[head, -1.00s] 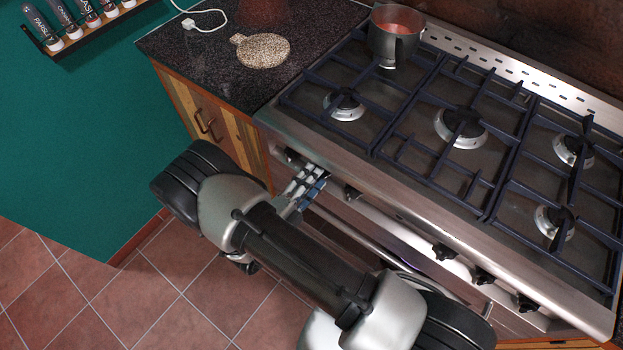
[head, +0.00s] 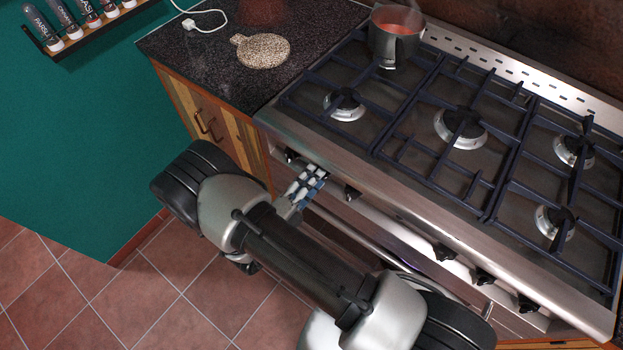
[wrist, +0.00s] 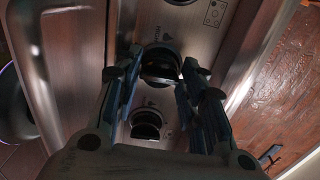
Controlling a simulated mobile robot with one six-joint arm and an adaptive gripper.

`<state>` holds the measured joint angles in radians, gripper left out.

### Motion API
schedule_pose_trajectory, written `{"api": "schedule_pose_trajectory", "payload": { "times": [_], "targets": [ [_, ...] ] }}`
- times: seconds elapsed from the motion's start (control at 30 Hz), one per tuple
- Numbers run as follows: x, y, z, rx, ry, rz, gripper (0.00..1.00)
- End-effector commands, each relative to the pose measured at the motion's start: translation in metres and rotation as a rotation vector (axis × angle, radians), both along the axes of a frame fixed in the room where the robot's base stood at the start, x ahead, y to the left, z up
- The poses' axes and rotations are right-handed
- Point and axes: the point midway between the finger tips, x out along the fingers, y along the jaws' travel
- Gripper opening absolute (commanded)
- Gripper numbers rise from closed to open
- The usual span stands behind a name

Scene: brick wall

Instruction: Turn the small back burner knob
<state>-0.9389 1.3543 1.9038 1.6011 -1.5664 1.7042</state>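The stove's front panel carries a row of dark knobs. In the wrist view one knob (wrist: 160,65) sits between my two fingertips, with a printed mark beside it. My gripper (wrist: 163,68) is open, one finger on each side of this knob; firm contact is not clear. In the head view my gripper (head: 315,172) is at the left part of the panel, between a knob at the left end (head: 290,156) and another knob (head: 352,193). The gripped-at knob is hidden there by the fingers. I cannot read which burner it serves.
A steaming pot (head: 394,45) with red contents stands on the back left of the cooktop (head: 400,140). More knobs (head: 443,252) run to the right. An oven handle lies below the panel. A cork trivet (head: 262,51) lies on the counter.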

Motion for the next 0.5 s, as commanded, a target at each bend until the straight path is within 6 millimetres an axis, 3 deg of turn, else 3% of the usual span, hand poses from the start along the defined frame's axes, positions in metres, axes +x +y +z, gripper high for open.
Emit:
{"api": "schedule_pose_trajectory", "payload": {
  "times": [0.23, 0.5],
  "targets": [
    [0.0, 0.0, 0.0001, -0.001, 0.001, 0.0, 0.56],
    [-0.0002, 0.0001, 0.0001, -0.002, 0.0, 0.0, 0.56]
  ]
}}
